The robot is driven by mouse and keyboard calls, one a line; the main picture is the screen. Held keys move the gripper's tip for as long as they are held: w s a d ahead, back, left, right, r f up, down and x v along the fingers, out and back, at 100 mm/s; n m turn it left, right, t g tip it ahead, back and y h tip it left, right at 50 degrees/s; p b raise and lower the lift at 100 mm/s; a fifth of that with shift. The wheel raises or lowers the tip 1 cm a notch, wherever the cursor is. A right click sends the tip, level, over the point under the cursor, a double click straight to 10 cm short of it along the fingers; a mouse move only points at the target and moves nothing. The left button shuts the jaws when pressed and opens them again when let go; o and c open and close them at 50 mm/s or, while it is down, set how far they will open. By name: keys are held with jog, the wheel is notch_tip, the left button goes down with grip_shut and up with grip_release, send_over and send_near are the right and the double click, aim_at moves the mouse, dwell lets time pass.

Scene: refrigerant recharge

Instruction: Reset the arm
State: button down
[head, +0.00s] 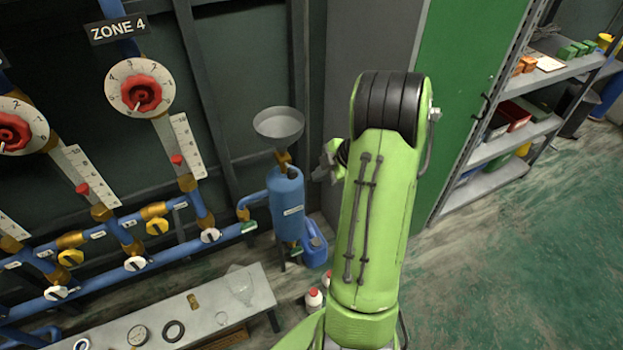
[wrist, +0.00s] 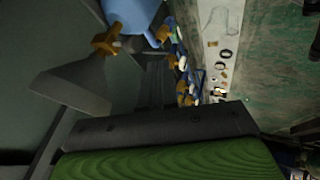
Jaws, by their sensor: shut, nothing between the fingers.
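My green arm (head: 370,210) stands raised in the middle of the head view, bent at a black joint at its top. My gripper (head: 322,172) shows as a small grey shape left of the arm, partly hidden behind it. It is shut and empty, close to the right of the grey funnel (head: 279,124) and the blue tank (head: 287,205) in the picture. In the wrist view, a dark bar and a green ribbed surface fill the bottom. The funnel (wrist: 75,85) and blue tank (wrist: 132,14) show there at the upper left.
Pipes with red-knobbed dials (head: 140,92) and yellow valves line the left wall. A low bench (head: 215,300) holds a gauge and rings. A blue jug (head: 315,245) stands beside the tank. A green panel (head: 465,70) and shelves (head: 500,145) stand right; the right floor is clear.

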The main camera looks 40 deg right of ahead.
jog(key=shift+v, duration=1.3)
